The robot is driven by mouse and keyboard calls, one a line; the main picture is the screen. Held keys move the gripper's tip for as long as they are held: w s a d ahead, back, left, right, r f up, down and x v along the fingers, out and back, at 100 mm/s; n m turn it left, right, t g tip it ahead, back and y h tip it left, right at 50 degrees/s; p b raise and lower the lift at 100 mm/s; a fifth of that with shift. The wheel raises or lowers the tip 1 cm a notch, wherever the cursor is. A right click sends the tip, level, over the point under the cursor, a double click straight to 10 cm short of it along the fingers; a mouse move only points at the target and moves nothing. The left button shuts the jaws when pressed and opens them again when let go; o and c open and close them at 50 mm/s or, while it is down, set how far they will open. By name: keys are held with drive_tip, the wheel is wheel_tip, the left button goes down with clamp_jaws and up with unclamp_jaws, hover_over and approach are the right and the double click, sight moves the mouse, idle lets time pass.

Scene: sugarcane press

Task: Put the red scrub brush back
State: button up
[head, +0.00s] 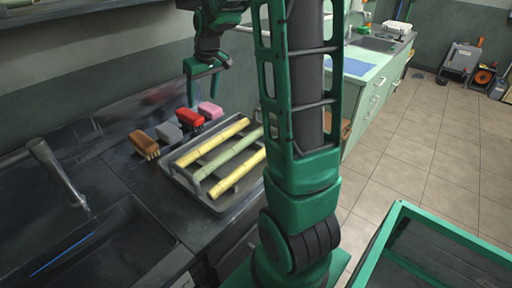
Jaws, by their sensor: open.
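The red scrub brush (190,118) stands on the dark counter in a row of brushes, between a grey one (169,133) and a pink one (210,110). My green gripper (201,100) hangs just above the red and pink brushes, fingers pointing down and apart, with nothing seen between them. One fingertip appears close to the top of the red brush; I cannot tell whether it touches. The lower side of the red brush is partly hidden by the neighbouring brush.
A brown brush (144,145) ends the row at the left. A metal tray (214,206) with three cane pieces lies in front of the brushes. A sink (90,245) and faucet (55,170) are at the left. A green-rimmed bin (375,240) stands at the lower right.

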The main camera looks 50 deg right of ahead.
drive_tip(key=s+a+f+m+g, duration=0.1)
drive_tip(key=s+a+m+g, duration=0.1)
drive_tip(key=s, duration=1.5)
drive_tip(key=s+a+f+m+g, duration=0.1)
drive_tip(key=s+a+m, duration=0.2)
drive_tip(key=s, duration=1.4)
drive_tip(key=a, duration=0.2)
drive_tip(key=shift+s+a+m+g, duration=0.3)
drive_tip(key=shift+s+g, duration=0.1)
drive_tip(key=shift+f, duration=0.1)
